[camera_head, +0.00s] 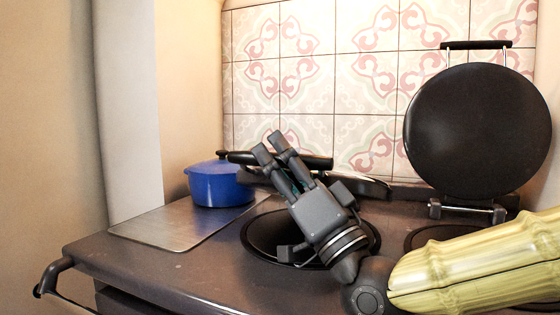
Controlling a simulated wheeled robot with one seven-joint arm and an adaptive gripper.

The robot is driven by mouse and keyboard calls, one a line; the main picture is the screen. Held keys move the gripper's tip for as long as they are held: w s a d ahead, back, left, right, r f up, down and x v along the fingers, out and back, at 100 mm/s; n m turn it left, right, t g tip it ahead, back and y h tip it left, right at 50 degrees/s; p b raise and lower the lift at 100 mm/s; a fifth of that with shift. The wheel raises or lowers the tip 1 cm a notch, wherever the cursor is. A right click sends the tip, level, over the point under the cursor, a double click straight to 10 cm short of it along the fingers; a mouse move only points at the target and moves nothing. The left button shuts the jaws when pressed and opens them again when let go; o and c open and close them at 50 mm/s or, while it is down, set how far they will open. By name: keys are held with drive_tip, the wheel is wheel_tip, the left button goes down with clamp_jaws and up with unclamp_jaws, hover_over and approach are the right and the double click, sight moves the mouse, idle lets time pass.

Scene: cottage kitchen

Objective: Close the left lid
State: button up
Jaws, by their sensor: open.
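The left lid (358,184) shows nearly edge-on above the left hotplate (258,236), partly lowered, with its hinge side at the back right. The round hotplate below is still uncovered in view. My gripper (268,145) is open, its two fingers pointing up and left in front of the lid and crossing the handle. It hides much of the lid and part of the hotplate. I cannot tell whether the fingers touch the lid or handle.
The right lid (477,130) stands upright behind the right hotplate (432,238). A blue pot (218,188) stands left of the left lid, near a flat metal plate (165,228). A rail (52,276) juts from the stove's front left. A tiled wall (305,75) is behind.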

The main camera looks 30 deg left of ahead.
drive_tip(key=shift+s+d+f, duration=0.1)
drive_tip(key=shift+d+f, duration=0.1)
drive_tip(key=s+d, duration=0.4)
drive_tip(key=d, duration=0.7)
drive_tip(key=shift+s+d+f, duration=0.15)
drive_tip(key=shift+s+d, duration=0.1)
drive_tip(key=shift+d, duration=0.1)
drive_tip(key=shift+c, duration=0.4)
